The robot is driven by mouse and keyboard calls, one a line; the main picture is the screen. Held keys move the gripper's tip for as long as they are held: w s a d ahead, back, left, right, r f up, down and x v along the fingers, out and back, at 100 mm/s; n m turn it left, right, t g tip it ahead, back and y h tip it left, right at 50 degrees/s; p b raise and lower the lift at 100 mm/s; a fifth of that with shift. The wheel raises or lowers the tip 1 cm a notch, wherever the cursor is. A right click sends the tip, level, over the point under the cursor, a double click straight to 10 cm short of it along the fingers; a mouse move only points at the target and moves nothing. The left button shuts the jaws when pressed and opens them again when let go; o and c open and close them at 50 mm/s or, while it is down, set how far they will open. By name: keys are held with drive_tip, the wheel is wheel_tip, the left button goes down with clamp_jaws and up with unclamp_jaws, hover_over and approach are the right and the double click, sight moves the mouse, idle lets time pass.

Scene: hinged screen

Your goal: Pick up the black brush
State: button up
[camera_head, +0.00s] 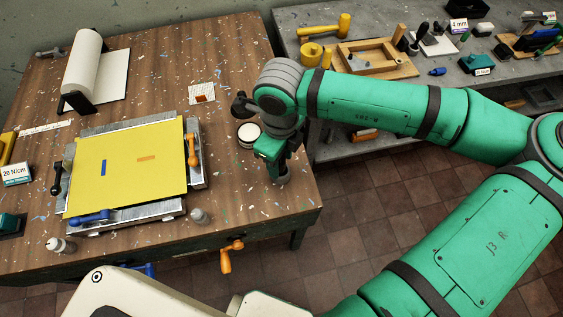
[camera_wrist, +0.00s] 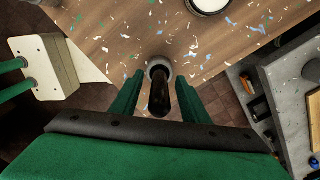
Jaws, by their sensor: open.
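The black brush (camera_wrist: 160,94) shows in the wrist view as a dark upright handle pointing towards the camera. Its lower end is at a round grey holder (camera_wrist: 159,64) near the table edge; the bristles cannot be made out. My gripper (camera_wrist: 159,80) is open, with one green finger on either side of the brush handle and gaps visible on both sides. In the head view my gripper (camera_head: 276,170) points down at the table's right edge, just above the grey holder (camera_head: 284,178). The brush is hidden there behind my gripper.
A round white-topped tin (camera_head: 249,134) stands left of my gripper. A yellow sheet (camera_head: 125,170) lies on a metal frame on the wooden table (camera_head: 180,50). A grey workbench (camera_head: 375,88) with tools stands at the back right. Tiled floor lies beyond the table edge.

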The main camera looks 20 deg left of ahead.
drive_tip(key=shift+s, duration=0.1)
clamp_jaws()
drive_tip(key=shift+r, duration=0.1)
wheel_tip(320, 180, up, 10)
drive_tip(key=shift+f, duration=0.1)
idle(0.4)
